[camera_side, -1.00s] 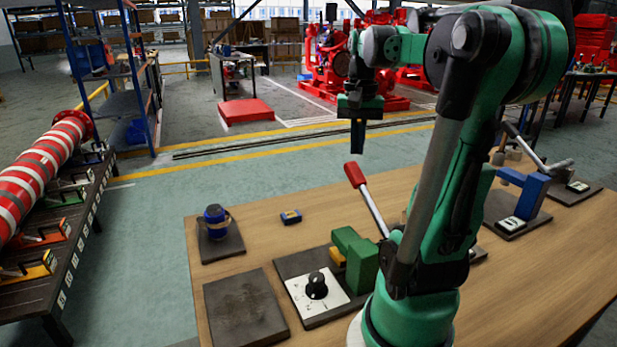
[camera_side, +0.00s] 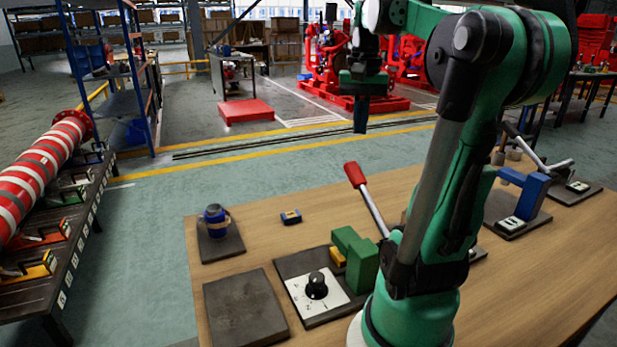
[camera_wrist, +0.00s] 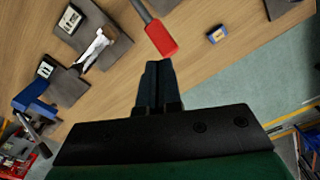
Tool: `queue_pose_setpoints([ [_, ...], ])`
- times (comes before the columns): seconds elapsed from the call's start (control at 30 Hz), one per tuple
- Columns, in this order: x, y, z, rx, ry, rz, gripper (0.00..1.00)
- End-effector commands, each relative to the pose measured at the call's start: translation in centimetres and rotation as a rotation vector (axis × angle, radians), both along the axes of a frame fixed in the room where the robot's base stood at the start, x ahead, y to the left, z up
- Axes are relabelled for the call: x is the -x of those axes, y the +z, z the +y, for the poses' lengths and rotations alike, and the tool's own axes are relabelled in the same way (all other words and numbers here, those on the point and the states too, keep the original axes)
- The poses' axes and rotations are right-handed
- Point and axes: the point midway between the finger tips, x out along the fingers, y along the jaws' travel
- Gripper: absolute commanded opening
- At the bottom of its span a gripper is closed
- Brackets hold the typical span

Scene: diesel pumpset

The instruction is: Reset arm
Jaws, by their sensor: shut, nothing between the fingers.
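My gripper (camera_side: 361,115) is shut and empty. It points down from my green arm, in the air above and beyond the far side of the wooden table (camera_side: 520,290). In the wrist view my gripper (camera_wrist: 153,72) shows with its dark fingers together, over the table as seen from above. A red-handled lever (camera_side: 355,174) stands tilted on the table below the gripper and apart from it. The red handle (camera_wrist: 160,38) also shows just past the fingertips in the wrist view. Part of the table is hidden behind my arm.
A rotary knob (camera_side: 316,286) on a white plate, a green block (camera_side: 362,265), a blue round part (camera_side: 214,217) on a dark plate and a small blue-yellow item (camera_side: 290,217) are on the table. Blue and grey levers (camera_side: 523,192) stand at right. A striped red-white pipe (camera_side: 38,172) lies left.

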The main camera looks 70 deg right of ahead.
Motion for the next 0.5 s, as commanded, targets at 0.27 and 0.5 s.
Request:
queue_pose_setpoints([
  [0.27,-5.2,-2.3,3.7,0.107,0.287,-0.071,0.0],
  [0.5,-11.9,-7.1,14.2,0.298,0.853,-0.291,0.0],
])
